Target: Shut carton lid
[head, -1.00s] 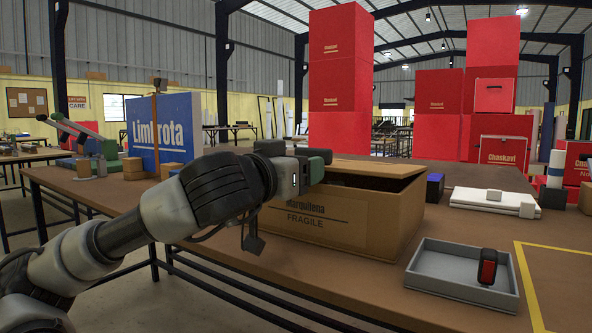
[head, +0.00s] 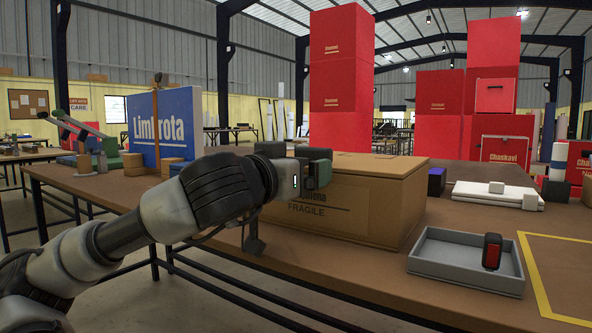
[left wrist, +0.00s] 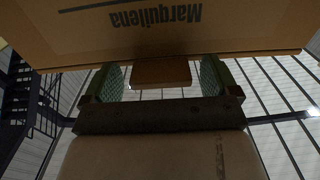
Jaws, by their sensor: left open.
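The brown cardboard carton (head: 345,220), printed "FRAGILE", stands on the table. Its lid (head: 375,163) lies flat across the top, with no dark gap visible along the edge I can see. My left gripper (head: 318,170) is at the carton's front upper left, covering part of its front and lid edge. In the left wrist view the carton's printed face (left wrist: 160,30) appears upside down. The gripper's green-padded fingers (left wrist: 161,82) are apart there, with a small brown piece between them; I cannot tell whether they touch it. My right gripper is not in view.
A grey tray (head: 450,267) holding a black and red item (head: 492,251) lies right of the carton. A dark blue box (head: 436,181) and white flat items (head: 488,195) are behind it. A blue panel (head: 165,127) stands at the left. Yellow tape marks the bare right side.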

